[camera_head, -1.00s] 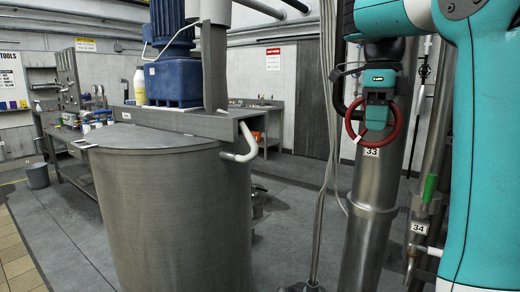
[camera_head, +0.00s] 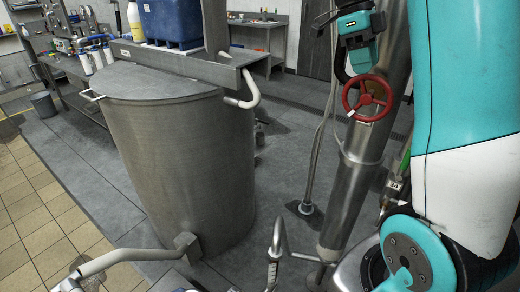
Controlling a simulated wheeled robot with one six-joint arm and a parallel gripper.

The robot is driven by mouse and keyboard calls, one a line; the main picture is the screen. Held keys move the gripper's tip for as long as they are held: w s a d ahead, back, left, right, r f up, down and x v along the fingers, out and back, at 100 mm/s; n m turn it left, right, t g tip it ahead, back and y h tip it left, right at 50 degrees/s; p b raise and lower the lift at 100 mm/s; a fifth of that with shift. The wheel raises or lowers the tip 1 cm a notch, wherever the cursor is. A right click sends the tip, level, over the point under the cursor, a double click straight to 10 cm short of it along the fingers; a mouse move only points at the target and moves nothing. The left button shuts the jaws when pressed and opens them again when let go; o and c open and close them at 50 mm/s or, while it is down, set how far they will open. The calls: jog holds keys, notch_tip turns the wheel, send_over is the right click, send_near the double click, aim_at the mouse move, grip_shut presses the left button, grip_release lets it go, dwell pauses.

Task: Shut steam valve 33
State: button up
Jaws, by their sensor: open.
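A red handwheel (camera_head: 367,98), the one with tag 33 in the earlier frame, sits on a thick metal pipe (camera_head: 352,180) right of centre. Its rim and spokes show; the tag cannot be read now. My gripper (camera_head: 352,74), teal and black, is just above the wheel's upper rim in the picture. It is open, with a dark curved finger at its left. Whether it touches the rim cannot be told. The rest of my arm fills the right side.
A large steel mixer vessel (camera_head: 185,160) stands left of the pipe, with a bent white handle (camera_head: 247,97) at its upper right. A thin pipe (camera_head: 317,150) rises between them. A second valve (camera_head: 393,188) is partly hidden behind my arm.

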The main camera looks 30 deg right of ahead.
jog(key=p+v, duration=0.9)
jog(key=v, duration=0.1)
jog(key=a+f+n+t+h+b, duration=0.1)
jog(key=a+f+n+t+b, duration=0.3)
jog(key=a+f+n+b, duration=1.1)
jog(key=s+a+f+n+y, duration=0.2)
jog(key=s+a+n, duration=0.3)
jog(key=n, duration=0.5)
jog(key=s+a+f+n+t+y, duration=0.1)
jog(key=s+a+f+n+y, duration=0.2)
jog(key=a+n, duration=0.5)
jog(key=shift+s+a+f+n, duration=0.2)
jog(key=shift+s+f+n, duration=0.75)
jog(key=shift+s, duration=0.25)
jog(key=shift+r, duration=0.1)
